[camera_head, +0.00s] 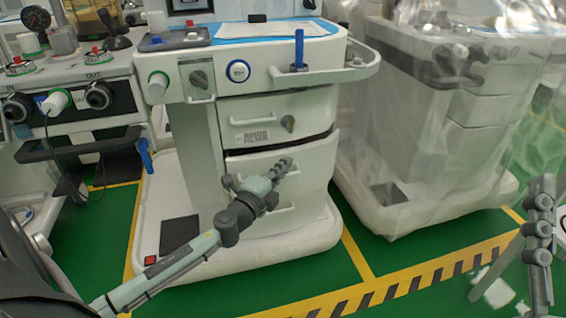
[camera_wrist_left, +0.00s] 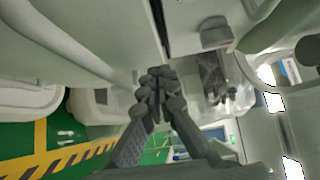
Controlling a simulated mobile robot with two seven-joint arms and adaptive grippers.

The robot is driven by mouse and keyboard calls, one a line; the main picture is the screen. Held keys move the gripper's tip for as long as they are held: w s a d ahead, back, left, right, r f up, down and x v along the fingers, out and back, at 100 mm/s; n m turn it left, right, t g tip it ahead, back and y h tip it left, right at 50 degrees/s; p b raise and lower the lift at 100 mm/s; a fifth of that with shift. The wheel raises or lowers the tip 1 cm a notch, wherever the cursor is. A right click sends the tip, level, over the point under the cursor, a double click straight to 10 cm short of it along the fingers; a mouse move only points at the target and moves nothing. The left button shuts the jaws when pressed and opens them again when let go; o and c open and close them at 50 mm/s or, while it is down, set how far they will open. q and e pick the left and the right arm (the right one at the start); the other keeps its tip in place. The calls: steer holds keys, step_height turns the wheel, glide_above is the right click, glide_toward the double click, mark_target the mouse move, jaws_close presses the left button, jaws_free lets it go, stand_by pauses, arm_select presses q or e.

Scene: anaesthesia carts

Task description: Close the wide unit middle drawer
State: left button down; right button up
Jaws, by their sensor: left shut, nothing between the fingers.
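The wide white cart stands in the middle of the head view. Its middle drawer (camera_head: 312,172) has a white front with a dark gap along its top edge, so it looks slightly out. My left gripper (camera_head: 286,163) is shut and empty at the drawer's front, partly covering it and its handle. In the left wrist view the shut fingertips (camera_wrist_left: 158,82) are close to the white drawer front (camera_wrist_left: 105,35); whether they touch it I cannot tell. My right gripper (camera_head: 542,195) is at the right edge, away from the cart; its finger opening is unclear.
The upper drawer (camera_head: 265,122) with a grey knob sits above the gap. A plastic-covered cart (camera_head: 400,110) stands to the right and another machine (camera_head: 75,95) to the left. Green floor with a yellow-black striped line (camera_head: 400,290) is clear in front.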

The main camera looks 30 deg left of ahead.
mark_target(272, 157)
arm_select(q)
steer(key=shift+w+a, duration=0.4)
steer(key=shift+a, duration=0.1)
arm_select(e)
steer(key=shift+r, duration=0.1)
arm_select(q)
steer(key=shift+w+a, duration=0.2)
steer(key=shift+a, duration=0.05)
steer(key=w+a+b, duration=0.1)
steer(key=w+a, duration=0.1)
steer(key=a, duration=0.1)
steer(key=shift+w, duration=0.25)
steer(key=shift+a+r, duration=0.15)
arm_select(e)
steer(key=shift+s+d+r+t, duration=0.45)
steer(key=shift+s+r+t, duration=0.25)
steer(key=shift+t, duration=0.1)
